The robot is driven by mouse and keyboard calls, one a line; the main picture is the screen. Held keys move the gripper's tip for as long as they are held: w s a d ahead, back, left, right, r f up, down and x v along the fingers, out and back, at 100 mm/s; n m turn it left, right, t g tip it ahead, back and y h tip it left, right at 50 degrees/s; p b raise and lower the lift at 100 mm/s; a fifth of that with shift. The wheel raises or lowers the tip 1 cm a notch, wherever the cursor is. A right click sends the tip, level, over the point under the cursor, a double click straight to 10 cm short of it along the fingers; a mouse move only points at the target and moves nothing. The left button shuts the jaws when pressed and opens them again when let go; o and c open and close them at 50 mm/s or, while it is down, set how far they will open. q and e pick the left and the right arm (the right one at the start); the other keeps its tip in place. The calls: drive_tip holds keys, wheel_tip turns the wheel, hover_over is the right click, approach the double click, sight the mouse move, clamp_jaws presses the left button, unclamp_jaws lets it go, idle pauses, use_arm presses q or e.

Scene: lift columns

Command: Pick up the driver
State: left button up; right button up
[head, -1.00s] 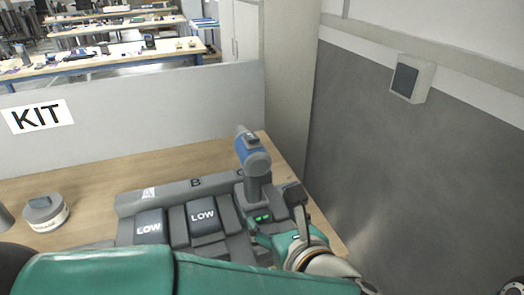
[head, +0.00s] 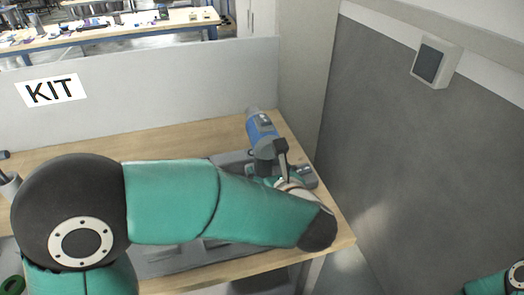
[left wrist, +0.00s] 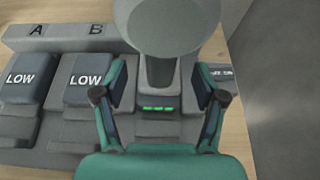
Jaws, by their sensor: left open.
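The driver (head: 262,130), blue and grey, stands upright in the charging dock at the right end of the bench. In the left wrist view its round grey body (left wrist: 165,22) is at the top, with the handle (left wrist: 160,72) below it. My left gripper (left wrist: 160,88) is open, with one finger on each side of the handle and gaps showing. Whether it touches the handle cannot be told. In the head view my left gripper (head: 272,172) is at the driver's lower part, mostly hidden by my arm. My right gripper is not in view.
The grey charging dock (left wrist: 75,40) holds two packs marked LOW, (left wrist: 24,78) and (left wrist: 88,76), left of the driver; green lights show on the driver's base. A grey panel with a KIT sign (head: 52,91) stands behind. A dark wall (head: 400,150) is at the right.

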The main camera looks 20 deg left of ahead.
sight(266, 166)
use_arm(q)
drive_tip(key=p+x, duration=0.1)
drive_tip(key=x, duration=0.3)
drive_tip(key=shift+p, duration=0.35)
drive_tip(key=shift+w+a+f, duration=0.25)
drive_tip(key=shift+w, duration=0.15)
clamp_jaws()
drive_tip(key=shift+r, duration=0.15)
